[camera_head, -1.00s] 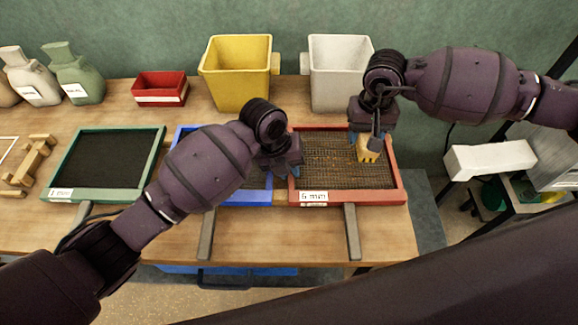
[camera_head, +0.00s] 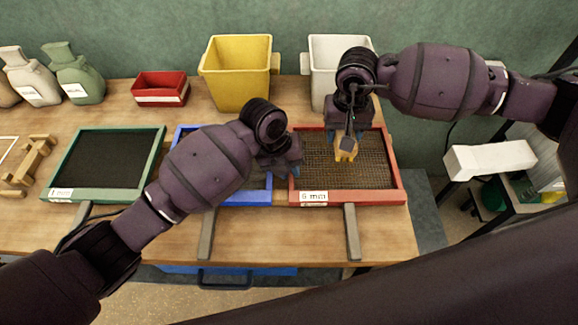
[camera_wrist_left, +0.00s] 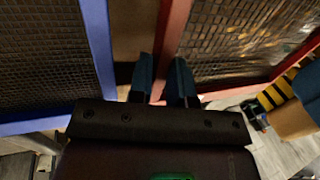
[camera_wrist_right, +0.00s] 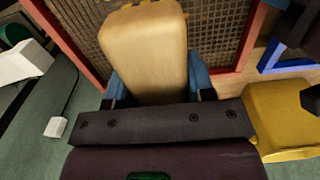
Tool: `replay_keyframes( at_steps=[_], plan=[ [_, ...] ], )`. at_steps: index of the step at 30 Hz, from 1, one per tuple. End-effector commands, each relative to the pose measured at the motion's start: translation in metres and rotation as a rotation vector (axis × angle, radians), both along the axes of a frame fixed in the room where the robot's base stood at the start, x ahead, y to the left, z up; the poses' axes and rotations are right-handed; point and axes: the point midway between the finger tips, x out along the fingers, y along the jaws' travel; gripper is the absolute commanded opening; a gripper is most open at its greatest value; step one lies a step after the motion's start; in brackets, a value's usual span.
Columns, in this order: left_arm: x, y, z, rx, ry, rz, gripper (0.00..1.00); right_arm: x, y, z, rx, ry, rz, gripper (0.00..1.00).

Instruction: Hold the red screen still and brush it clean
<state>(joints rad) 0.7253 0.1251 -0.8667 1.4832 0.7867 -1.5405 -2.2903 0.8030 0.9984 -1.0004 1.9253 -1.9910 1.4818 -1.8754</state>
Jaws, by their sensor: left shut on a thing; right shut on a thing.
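The red-framed screen (camera_head: 397,180) with brown mesh lies on the bench, with a "6 mm" label on its front edge. My left gripper (camera_head: 290,170) is at its left rail; in the left wrist view the blue fingertips (camera_wrist_left: 166,80) are shut on that red rail (camera_wrist_left: 178,22). My right gripper (camera_head: 347,140) is over the mesh, shut on a light wooden brush (camera_head: 346,150). In the right wrist view the brush block (camera_wrist_right: 145,50) sits between the blue fingers, over the mesh. The brush's underside is mostly hidden. Some orange-brown bits show on the mesh in the left wrist view.
A blue-framed screen (camera_head: 245,197) stands close left of the red one, partly behind my left arm. A green-framed screen (camera_head: 110,195) is farther left. Yellow (camera_head: 236,85) and white (camera_head: 322,90) bins and a red box (camera_head: 160,90) stand behind.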

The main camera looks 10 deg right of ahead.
Motion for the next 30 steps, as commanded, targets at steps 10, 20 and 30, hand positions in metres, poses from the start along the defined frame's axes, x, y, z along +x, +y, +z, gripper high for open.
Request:
replay_keyframes(
  at_steps=[10,20,30],
  plan=[
    [0.000,0.002,-0.004,0.006,0.005,0.002,0.00,0.004,0.018,0.000,0.001,0.000,0.001,0.30],
    [-0.001,0.002,-0.004,0.007,0.004,0.002,0.00,0.008,0.032,0.002,0.002,-0.001,0.002,0.30],
    [-0.001,0.002,-0.004,0.006,0.005,0.002,0.00,0.013,0.051,0.002,0.001,0.000,0.002,0.30]
  ],
)
